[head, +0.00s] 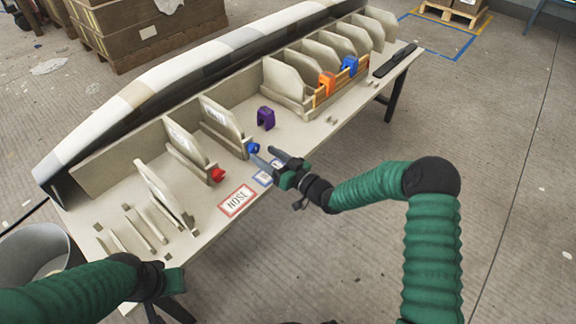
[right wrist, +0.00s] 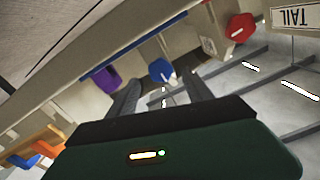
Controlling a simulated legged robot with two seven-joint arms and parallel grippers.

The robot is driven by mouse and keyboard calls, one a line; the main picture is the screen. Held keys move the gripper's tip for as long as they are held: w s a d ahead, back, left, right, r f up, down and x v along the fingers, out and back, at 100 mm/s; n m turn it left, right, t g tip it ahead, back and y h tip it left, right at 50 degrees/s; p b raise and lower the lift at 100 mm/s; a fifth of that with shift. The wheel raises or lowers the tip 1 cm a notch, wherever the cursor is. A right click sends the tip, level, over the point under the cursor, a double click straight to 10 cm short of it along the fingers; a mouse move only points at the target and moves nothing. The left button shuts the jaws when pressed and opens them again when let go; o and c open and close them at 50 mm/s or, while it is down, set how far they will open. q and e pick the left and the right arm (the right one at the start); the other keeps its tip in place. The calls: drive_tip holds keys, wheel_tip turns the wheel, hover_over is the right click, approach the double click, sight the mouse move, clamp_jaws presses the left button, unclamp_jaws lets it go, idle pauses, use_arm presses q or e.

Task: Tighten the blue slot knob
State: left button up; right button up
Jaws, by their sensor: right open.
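The blue slot knob (head: 253,148) sits on the front end of a slotted wooden holder on the table. My right gripper (head: 264,157) is open and empty, its fingertips just in front of the knob. In the right wrist view the blue knob (right wrist: 161,70) has a pale slot mark and appears between the two fingers (right wrist: 160,84), beyond their tips; I see no contact. My left gripper (head: 173,281) is at the lower left by the table's front edge; its fingers cannot be made out.
A red knob (head: 217,175) sits on the neighbouring holder to the left. A purple clamp (head: 265,118) stands behind the blue knob. Orange (head: 326,84) and blue (head: 349,65) clamps are on a rack to the right. A NOSE label (head: 237,201) lies near the table's front edge.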

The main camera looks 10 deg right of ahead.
drive_tip(key=p+v, duration=0.4)
drive_tip(key=v, duration=0.9)
drive_tip(key=shift+s+d, duration=0.2)
